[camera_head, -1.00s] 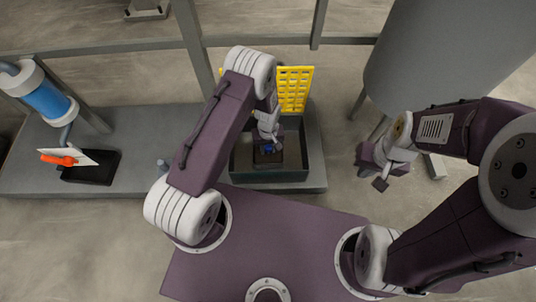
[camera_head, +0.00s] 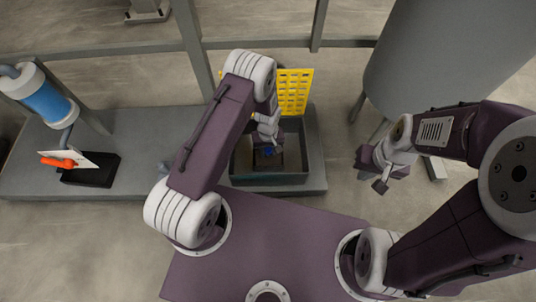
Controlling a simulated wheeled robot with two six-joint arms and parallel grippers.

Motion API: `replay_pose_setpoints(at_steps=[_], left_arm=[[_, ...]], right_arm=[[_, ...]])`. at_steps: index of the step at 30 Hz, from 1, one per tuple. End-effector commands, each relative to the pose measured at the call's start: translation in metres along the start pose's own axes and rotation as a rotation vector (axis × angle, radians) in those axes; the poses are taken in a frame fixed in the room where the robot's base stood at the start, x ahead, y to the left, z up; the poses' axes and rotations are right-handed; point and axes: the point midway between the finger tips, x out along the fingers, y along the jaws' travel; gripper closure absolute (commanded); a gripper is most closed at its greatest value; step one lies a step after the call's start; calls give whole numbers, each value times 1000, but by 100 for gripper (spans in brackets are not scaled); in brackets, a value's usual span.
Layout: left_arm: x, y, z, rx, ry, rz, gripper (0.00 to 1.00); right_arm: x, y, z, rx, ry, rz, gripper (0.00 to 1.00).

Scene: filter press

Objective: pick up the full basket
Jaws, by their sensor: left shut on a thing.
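My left gripper (camera_head: 267,148) points down into an open dark box (camera_head: 270,179) on the grey bench. A yellow grid (camera_head: 294,92) stands behind the box, partly hidden by my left arm. My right gripper (camera_head: 380,180) hangs over the floor, right of the bench and away from the box; its finger gap is not clear.
A blue cylinder with white ends (camera_head: 48,101) stands at the left of the bench (camera_head: 140,140). Near it is a black tray with a white card and an orange piece (camera_head: 60,160). Grey rails run behind; a large grey tank (camera_head: 430,50) stands at the right.

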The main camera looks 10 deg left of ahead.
Motion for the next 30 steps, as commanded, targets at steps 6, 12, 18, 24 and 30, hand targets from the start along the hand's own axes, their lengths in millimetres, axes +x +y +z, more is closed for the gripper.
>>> replay_pose_setpoints(at_steps=[6, 12, 18, 24, 30], left_arm=[[-47, 1, -1, 0, 2, 2, 100], [-88, 0, -1, 0, 2, 1, 100], [-101, 0, -1, 0, 1, 1, 100], [-100, 0, 0, 0, 1, 1, 100], [-100, 0, 0, 0, 1, 1, 100]], right_arm=[[-35, -1, -4, 0, 0, 0, 100], [-62, -1, -6, 0, 0, 0, 100], [-68, -1, -7, 0, 0, 0, 100], [-67, -1, -7, 0, 0, 0, 100], [-67, -1, -7, 0, 0, 0, 100]])
